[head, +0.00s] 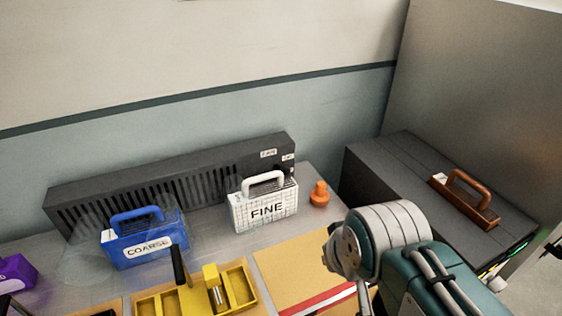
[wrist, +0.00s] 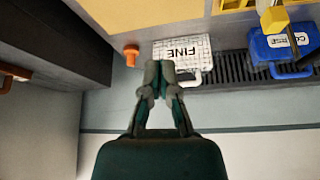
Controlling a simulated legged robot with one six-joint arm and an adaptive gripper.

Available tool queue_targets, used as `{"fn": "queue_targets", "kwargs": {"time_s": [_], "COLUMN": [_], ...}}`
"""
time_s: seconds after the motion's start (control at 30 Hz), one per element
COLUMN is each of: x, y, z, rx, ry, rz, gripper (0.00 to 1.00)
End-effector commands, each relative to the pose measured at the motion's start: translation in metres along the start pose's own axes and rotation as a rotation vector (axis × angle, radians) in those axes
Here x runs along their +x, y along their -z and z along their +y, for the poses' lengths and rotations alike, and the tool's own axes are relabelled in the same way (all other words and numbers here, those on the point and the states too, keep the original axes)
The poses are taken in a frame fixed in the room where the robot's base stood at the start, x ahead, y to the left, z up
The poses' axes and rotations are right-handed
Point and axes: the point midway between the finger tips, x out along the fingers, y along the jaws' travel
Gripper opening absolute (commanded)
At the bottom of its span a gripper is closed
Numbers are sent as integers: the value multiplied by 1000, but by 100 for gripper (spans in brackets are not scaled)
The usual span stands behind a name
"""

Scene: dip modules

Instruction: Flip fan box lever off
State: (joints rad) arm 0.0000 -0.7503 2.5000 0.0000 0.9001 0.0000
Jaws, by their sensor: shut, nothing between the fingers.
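The fan box is a long dark grey slatted unit (head: 170,180) along the wall at the back of the bench. It bears a white label reading "FAN" and a smaller label by its right end; I cannot make out the lever. In the wrist view, which is upside down, the slatted unit (wrist: 238,68) lies beyond the FINE box. My gripper (wrist: 160,68) is shut and empty, its tips overlapping the white FINE box in that view. In the head view my arm's wrist shows at lower right, and the fingers are not clearly seen.
A white FINE box (head: 265,208) and a blue COARSE box (head: 145,240) stand before the slatted unit. An orange knob-shaped piece (head: 319,194) is right of FINE. A yellow tray (head: 235,285) is in front. A dark cabinet (head: 400,165) with a brown handle stands right.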

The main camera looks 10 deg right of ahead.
Motion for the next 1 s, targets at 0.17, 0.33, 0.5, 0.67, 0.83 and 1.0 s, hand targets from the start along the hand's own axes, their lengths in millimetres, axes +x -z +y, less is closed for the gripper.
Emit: {"fn": "queue_targets", "kwargs": {"time_s": [0.17, 0.33, 0.5, 0.67, 0.83, 1.0], "x": [0, -2, 0, 8, 25, 48], "y": [2, 28, 77, 123, 171, 215], "z": [1, 1, 1, 0, -2, -4], "rx": [-1, -16, -47, -76, -106, -135], "ry": [0, -7, -24, -41, -58, -75], "rz": [-1, -13, -35, -53, -73, -92], "gripper": [0, 0, 0, 0, 0, 0]}}
